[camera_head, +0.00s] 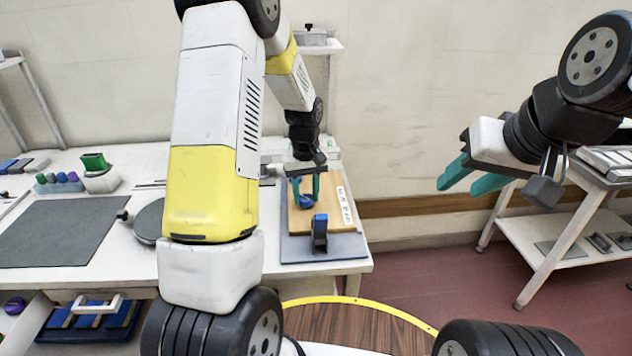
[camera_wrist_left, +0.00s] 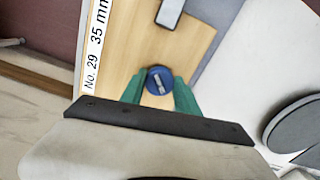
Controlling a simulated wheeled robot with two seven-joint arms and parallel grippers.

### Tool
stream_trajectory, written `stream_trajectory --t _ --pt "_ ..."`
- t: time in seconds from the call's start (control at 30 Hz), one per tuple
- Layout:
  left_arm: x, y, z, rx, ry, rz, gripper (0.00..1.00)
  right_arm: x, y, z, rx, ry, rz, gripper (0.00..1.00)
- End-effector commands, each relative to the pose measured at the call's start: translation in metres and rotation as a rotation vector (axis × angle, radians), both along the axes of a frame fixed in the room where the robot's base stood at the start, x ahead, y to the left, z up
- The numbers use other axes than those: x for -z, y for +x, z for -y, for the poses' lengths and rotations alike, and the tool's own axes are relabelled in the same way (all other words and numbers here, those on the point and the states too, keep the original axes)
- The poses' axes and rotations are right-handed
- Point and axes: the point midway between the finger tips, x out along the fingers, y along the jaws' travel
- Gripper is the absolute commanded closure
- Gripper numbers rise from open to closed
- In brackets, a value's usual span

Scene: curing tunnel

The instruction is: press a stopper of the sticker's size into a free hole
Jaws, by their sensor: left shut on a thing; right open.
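A wooden board (camera_head: 330,214) lies on a grey mat (camera_head: 345,247) on the white bench. Its white sticker (camera_wrist_left: 96,45) reads "No. 29 35 mm" in the left wrist view. My left gripper (camera_head: 306,193) points down over the board, its teal fingers shut on a round blue stopper (camera_wrist_left: 159,80). The stopper (camera_head: 306,203) is at board level or just above it; I cannot tell whether it sits in a hole. No open hole is visible beneath it. My right gripper (camera_head: 471,180) is open and empty, in the air right of the bench.
Several coloured stoppers (camera_head: 59,178) stand at left, beside a green-topped white holder (camera_head: 99,176). A dark round plate (camera_head: 149,221) is left of the mat. A shelf trolley (camera_head: 560,225) stands at right.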

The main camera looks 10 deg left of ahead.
Motion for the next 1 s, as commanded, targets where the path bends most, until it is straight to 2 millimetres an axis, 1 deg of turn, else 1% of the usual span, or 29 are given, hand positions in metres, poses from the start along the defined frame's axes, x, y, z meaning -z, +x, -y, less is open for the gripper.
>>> stream_trajectory --t 0.33,1.0 --pt "0.001 0.000 0.000 0.000 0.000 0.000 1.00 0.000 0.000 0.000 0.000 0.000 0.000 0.58" --pt "0.011 0.000 0.000 0.000 0.000 -0.001 1.00 0.000 0.000 0.000 0.000 0.000 0.000 0.58"
